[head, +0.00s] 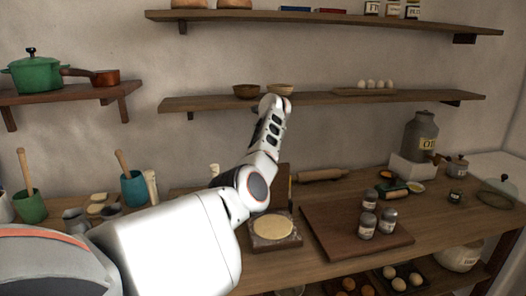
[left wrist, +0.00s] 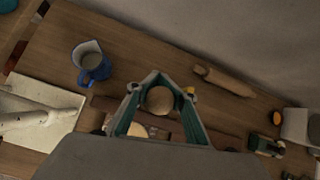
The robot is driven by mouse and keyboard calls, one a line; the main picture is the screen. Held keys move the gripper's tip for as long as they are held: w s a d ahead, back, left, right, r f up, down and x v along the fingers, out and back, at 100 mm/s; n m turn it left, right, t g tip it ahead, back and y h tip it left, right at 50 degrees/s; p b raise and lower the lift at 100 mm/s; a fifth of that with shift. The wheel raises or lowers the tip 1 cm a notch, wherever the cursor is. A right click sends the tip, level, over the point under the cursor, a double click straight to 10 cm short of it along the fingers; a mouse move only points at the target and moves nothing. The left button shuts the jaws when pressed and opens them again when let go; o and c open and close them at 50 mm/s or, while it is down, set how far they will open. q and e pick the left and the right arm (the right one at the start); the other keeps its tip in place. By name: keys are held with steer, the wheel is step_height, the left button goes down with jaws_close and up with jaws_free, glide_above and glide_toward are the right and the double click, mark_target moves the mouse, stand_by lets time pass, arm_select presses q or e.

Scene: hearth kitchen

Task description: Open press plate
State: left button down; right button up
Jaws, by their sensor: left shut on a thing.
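The press base (head: 289,243) lies on the counter in the head view with a flat round of pale dough (head: 272,226) on it. The press plate (head: 283,186) shows as a dark, seemingly raised board behind the base, partly covered by my left arm. In the left wrist view my left gripper (left wrist: 160,88) has its teal fingers closed around a round tan end of a handle (left wrist: 160,100), seemingly the press plate's. The gripper itself is hidden in the head view. My right gripper is in neither view.
A wooden board (head: 340,246) with several spice jars (head: 367,222) lies right of the press. A rolling pin (head: 322,175) lies behind it. A blue jug (left wrist: 91,63) stands in the left wrist view. A shelf with bowls (head: 246,91) hangs by my raised wrist.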

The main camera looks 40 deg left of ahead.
arm_select(q)
steer(key=shift+w+r, duration=0.15)
stand_by(0.4)
steer(key=c, duration=1.8)
jaws_free()
steer(key=shift+d, duration=0.1)
steer(key=shift+o, duration=0.2)
steer(key=v, duration=1.1)
steer(key=shift+d+r, duration=0.2)
steer(key=shift+r, duration=0.1)
steer(key=shift+s+f, duration=0.1)
steer(key=shift+s, duration=0.15)
